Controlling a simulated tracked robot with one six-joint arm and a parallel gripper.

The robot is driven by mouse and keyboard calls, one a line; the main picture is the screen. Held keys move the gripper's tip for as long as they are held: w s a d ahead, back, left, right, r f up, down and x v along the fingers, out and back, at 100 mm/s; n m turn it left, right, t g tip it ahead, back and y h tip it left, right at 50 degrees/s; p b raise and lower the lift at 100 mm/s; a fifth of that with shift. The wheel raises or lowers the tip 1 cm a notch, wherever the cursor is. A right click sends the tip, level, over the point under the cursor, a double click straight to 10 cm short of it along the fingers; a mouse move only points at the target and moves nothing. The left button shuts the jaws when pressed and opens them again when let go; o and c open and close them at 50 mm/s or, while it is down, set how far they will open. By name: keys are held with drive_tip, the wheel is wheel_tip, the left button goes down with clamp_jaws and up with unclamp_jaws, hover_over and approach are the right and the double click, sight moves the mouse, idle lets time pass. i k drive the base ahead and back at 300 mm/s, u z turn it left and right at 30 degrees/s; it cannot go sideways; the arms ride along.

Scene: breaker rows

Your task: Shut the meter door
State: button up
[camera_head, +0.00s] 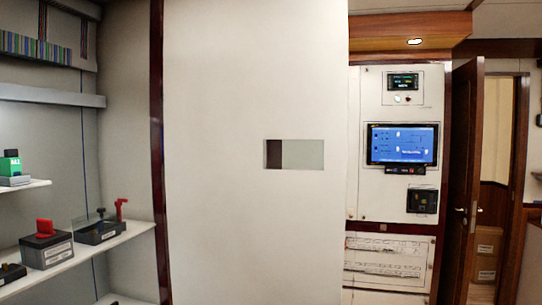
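A tall, plain white panel (250,225) fills the middle of the head view, and I take it to be the meter door. It has a small rectangular window (305,155) through which a dark strip and a grey surface show. The panel looks swung out from an open grey compartment (125,110) on its left, whose inside is in plain sight. I cannot tell its exact angle, and no handle shows on it. My gripper is not in view.
In the compartment, shelves (130,233) hold a grey box with a red knob (46,244), a black device (98,230) and a green block (10,163). Right of the panel are a wall screen (402,144), a switch panel (388,260) and an open brown door (462,180).

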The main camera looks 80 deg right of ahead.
sight(238, 75)
drive_tip(key=z, duration=0.1)
drive_tip(key=k, duration=0.3)
drive_tip(key=z, duration=3.8)
drive_tip(key=i, duration=0.4)
drive_tip(key=z, duration=0.05)
